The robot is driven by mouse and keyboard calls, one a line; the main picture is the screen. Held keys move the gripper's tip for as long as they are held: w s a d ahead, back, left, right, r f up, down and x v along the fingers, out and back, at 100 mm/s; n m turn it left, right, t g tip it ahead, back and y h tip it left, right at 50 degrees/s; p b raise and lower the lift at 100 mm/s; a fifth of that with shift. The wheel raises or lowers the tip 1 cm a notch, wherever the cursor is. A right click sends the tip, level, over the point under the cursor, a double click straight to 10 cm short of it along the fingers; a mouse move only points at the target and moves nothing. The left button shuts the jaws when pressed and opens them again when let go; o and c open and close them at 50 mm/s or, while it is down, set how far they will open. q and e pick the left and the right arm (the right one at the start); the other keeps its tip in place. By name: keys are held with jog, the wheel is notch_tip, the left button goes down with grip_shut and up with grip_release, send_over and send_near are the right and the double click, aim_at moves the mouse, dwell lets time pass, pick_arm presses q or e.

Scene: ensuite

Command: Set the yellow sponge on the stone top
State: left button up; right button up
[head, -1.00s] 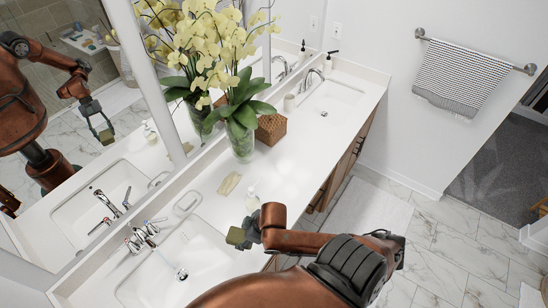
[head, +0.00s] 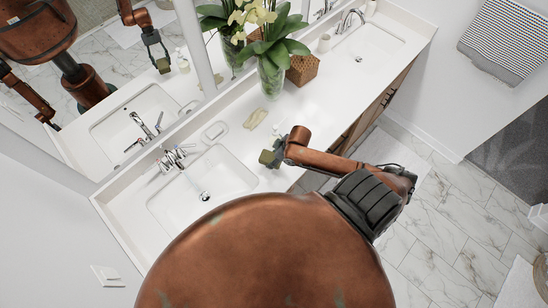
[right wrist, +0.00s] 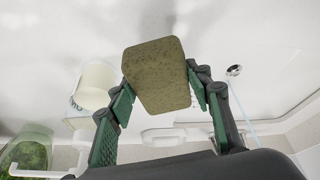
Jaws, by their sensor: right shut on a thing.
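My right gripper (head: 271,157) is shut on the yellow sponge (head: 266,158), a dull olive-yellow block. The right wrist view shows the sponge (right wrist: 157,75) between the two green-padded fingers. The stone top (head: 310,104) is the white vanity counter with two sinks. In the head view the gripper and sponge appear over its front part, just right of the near sink (head: 202,190); I cannot tell their height above it. My left gripper is not directly in view.
A small bottle (head: 278,129) stands close behind the gripper. A tan flat item (head: 256,118) and a soap dish (head: 214,131) lie further back. A glass vase (head: 270,78) and woven box (head: 302,69) stand beyond. The counter toward the far sink (head: 358,47) is clear.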

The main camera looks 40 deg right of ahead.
jog(key=shift+w+d+f, duration=0.25)
jog(key=shift+w+f, duration=0.1)
jog(key=shift+f, duration=0.15)
jog(key=shift+w+d+f, duration=0.25)
jog(key=shift+w+f, duration=0.1)
jog(key=shift+f, duration=0.1)
jog(key=shift+d+f+p, duration=0.1)
jog(key=shift+f+p, duration=0.25)
jog(key=shift+f, duration=1.25)
jog(key=o, duration=1)
jog(key=shift+f, duration=0.1)
jog(key=b+v, duration=0.1)
jog(key=v, duration=1.1)
